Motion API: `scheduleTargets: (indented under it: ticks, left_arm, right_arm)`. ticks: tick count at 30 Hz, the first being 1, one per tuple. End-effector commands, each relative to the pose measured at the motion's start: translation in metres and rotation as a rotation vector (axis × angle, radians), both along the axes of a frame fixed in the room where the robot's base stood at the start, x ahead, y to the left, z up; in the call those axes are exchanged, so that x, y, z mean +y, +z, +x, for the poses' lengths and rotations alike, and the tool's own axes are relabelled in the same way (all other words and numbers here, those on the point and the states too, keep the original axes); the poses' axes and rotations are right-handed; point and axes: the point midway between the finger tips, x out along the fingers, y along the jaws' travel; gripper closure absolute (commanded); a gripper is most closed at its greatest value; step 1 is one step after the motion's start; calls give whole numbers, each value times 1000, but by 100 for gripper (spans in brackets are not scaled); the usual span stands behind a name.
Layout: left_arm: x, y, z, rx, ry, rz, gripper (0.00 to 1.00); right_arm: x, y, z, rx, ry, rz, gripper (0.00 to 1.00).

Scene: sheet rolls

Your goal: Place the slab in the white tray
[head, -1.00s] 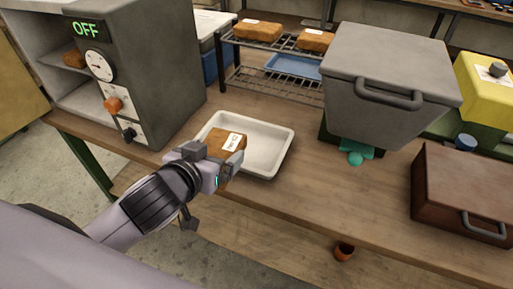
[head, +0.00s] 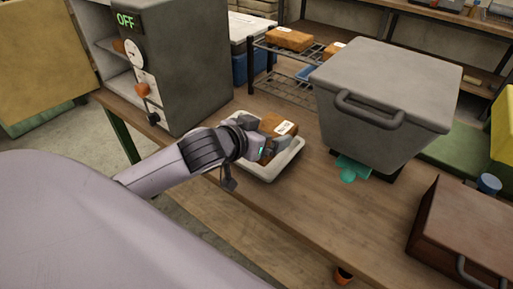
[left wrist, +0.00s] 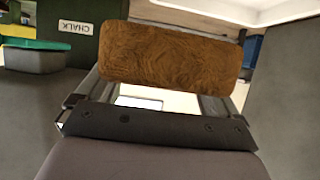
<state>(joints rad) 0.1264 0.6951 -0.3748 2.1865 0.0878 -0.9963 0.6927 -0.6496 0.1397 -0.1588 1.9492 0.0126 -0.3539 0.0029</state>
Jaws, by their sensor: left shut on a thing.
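The brown slab (head: 272,122) with a white label is held in my left gripper (head: 264,144). The gripper is shut on it. In the head view the slab overlaps the white tray (head: 285,167), which stands on the wooden bench. I cannot tell whether the slab touches the tray's floor. The arm hides the tray's left part. In the left wrist view the slab (left wrist: 170,53) fills the upper middle, across the fingers (left wrist: 150,100). My right gripper is not in view.
A grey machine (head: 165,75) reading OFF stands left of the tray. A wire rack (head: 285,88) with similar brown slabs is behind. A large grey lidded bin (head: 375,115) and a brown case (head: 465,235) stand to the right. Bench space (head: 320,210) in front of the tray is clear.

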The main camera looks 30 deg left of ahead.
Motion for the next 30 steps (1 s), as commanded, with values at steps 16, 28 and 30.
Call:
scheduleTargets:
  ticks: [16,28,30]
  left_arm:
    - [93,63,73,-2,6,1,53]
    - [93,-40,73,-1,6,-1,53]
    - [93,-55,73,-2,7,-2,53]
  right_arm:
    - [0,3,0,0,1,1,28]
    - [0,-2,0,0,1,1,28]
    - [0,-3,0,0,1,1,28]
